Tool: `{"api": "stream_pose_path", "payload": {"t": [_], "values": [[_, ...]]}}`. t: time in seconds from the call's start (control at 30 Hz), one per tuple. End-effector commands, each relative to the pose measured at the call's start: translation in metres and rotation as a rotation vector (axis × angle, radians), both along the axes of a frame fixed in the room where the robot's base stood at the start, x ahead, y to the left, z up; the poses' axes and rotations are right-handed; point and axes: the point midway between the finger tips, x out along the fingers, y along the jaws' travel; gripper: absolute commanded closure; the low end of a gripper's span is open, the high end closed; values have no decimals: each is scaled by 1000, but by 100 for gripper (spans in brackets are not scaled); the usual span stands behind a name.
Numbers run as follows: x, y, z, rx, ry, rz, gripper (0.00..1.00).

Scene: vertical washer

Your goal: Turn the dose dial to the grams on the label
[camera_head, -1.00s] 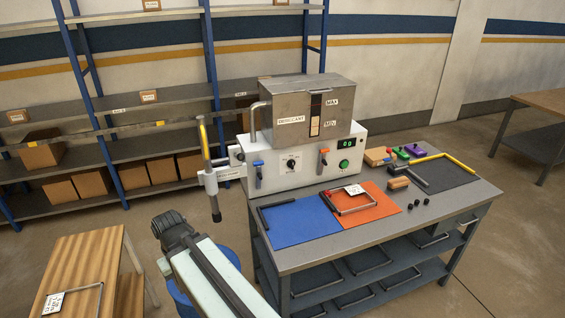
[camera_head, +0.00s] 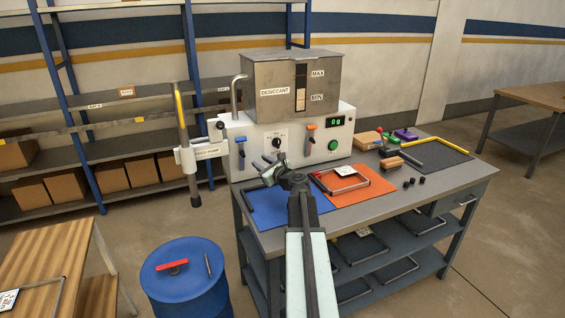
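The dose dial (camera_head: 278,142) is a small black knob on a white plate with marks, on the white front panel of the dispenser (camera_head: 256,143). Its setting is too small to read. The metal hopper (camera_head: 270,92) above is marked DESICCANT. A white label card (camera_head: 346,171) lies at the wire frame on the orange mat; its print is unreadable. My gripper (camera_head: 270,168) is over the blue mat, below and in front of the dial, apart from it. Its fingers look spread, with nothing between them.
A blue lever (camera_head: 240,150) and an orange lever (camera_head: 311,138) flank the dial. A green button (camera_head: 332,145) and a small display (camera_head: 337,122) are to the right. A blue drum (camera_head: 185,285) and a wooden table (camera_head: 45,262) stand at left. Several small black pieces lie on the bench.

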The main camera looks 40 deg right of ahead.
Motion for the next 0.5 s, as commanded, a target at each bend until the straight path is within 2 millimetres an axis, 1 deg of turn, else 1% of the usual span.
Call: {"api": "stream_pose_path", "payload": {"t": [0.03, 0.1, 0.2, 0.27, 0.37, 0.5], "values": [[-15, -36, 7, 84, -54, -74, 67], [-33, -70, 14, 181, -120, -149, 67], [-48, -94, 20, 257, -174, -203, 67], [-51, -98, 21, 274, -185, -214, 67], [-50, -99, 21, 277, -186, -214, 67], [-40, -103, 21, 274, -185, -213, 67]]}}
